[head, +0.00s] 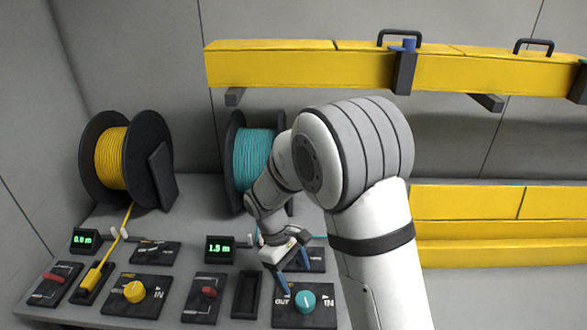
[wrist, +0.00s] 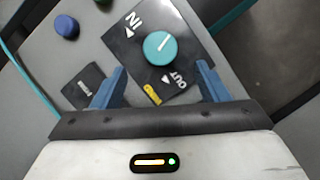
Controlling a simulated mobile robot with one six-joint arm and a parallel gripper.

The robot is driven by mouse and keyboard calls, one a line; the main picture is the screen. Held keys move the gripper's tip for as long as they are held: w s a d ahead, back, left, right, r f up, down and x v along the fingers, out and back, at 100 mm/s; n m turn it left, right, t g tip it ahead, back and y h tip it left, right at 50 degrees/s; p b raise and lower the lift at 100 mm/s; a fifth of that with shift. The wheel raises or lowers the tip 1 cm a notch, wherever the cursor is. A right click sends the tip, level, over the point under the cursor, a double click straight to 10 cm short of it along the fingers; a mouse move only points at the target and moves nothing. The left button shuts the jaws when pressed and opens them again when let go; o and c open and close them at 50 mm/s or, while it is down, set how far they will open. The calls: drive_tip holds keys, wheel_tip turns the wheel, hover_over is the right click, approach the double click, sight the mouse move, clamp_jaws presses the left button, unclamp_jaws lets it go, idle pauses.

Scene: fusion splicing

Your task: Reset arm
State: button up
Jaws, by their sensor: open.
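My gripper (head: 293,275) hangs just over the panel with the teal knob, its two blue fingers apart and empty. In the wrist view my gripper (wrist: 157,88) is open, with a finger at each side. The teal knob (head: 305,300) sits on a black panel marked OUT and IN; the knob also shows in the wrist view (wrist: 160,48), ahead of and between the fingers. The fingers look apart from the knob. My arm hides part of the bench and of the teal spool (head: 252,160).
A yellow spool (head: 111,158) stands at the left, its cable running to a yellow connector (head: 91,277). A yellow knob (head: 134,291), red switches and two green displays line the bench. Yellow ducts (head: 290,66) run along the wall. A blue round thing (wrist: 66,25) shows in the wrist view.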

drive_tip(key=s+d+r+m+t+y, duration=0.3)
drive_tip(key=s+d+r+m+t, duration=0.2)
drive_tip(key=s+d+r+m, duration=0.6)
drive_tip(key=s+d+r, duration=0.3)
drive_tip(key=d+r, duration=0.1)
drive_tip(key=r, duration=0.1)
drive_tip(key=shift+s+r+y, duration=0.15)
drive_tip(key=shift+s+y, duration=0.1)
drive_tip(key=shift+y, duration=0.15)
drive_tip(key=shift+c, duration=0.5)
